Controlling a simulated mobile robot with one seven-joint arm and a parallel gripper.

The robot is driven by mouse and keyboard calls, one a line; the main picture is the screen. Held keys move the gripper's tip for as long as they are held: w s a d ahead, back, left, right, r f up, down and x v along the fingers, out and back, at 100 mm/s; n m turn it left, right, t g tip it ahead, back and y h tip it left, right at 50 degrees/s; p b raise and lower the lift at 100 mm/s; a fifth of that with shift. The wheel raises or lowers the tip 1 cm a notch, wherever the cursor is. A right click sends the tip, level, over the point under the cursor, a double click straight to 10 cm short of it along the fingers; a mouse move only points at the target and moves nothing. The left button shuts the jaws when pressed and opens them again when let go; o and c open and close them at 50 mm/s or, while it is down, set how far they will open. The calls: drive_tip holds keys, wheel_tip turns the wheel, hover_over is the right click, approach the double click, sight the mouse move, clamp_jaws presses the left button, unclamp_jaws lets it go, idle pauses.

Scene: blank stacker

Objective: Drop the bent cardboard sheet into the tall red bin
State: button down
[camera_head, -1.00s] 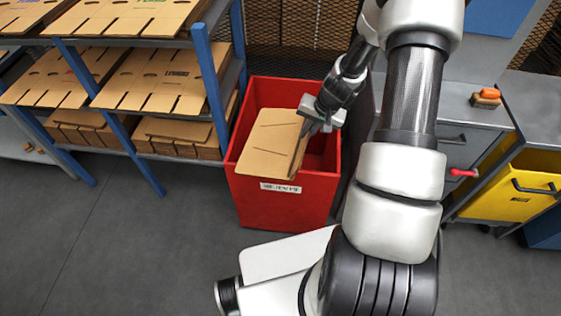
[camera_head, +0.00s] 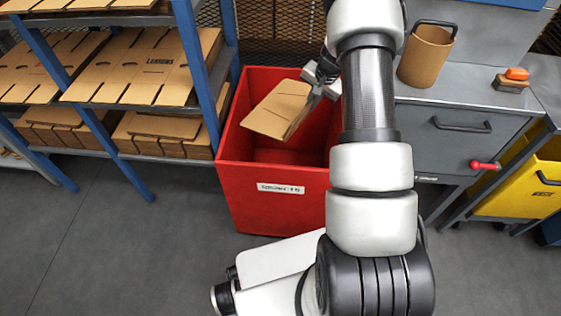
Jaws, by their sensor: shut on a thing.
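The bent cardboard sheet (camera_head: 278,108) is tan, with a fold and a short slit. My gripper (camera_head: 314,88) is shut on its right edge and holds it tilted at the mouth of the tall red bin (camera_head: 270,210). The bin stands on the floor with a white label on its front. Part of its inside shows empty around the sheet. I cannot tell how far the sheet reaches below the rim. My arm hides the bin's right side, and the fingertips are small and partly hidden.
A blue-post shelf (camera_head: 205,75) with stacked cardboard blanks stands close on the bin's left. On the right is a grey cabinet (camera_head: 465,138) with a brown cylindrical container (camera_head: 426,55) and an orange-topped brush (camera_head: 512,80). A yellow bin (camera_head: 520,190) is farther right.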

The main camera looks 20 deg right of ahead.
drive_tip(key=shift+f, duration=0.8)
drive_tip(key=c, duration=1.8)
unclamp_jaws()
drive_tip(key=shift+c, duration=0.2)
drive_tip(key=p+v, duration=0.3)
drive_tip(key=v, duration=1.4)
drive_tip(key=shift+r, duration=0.25)
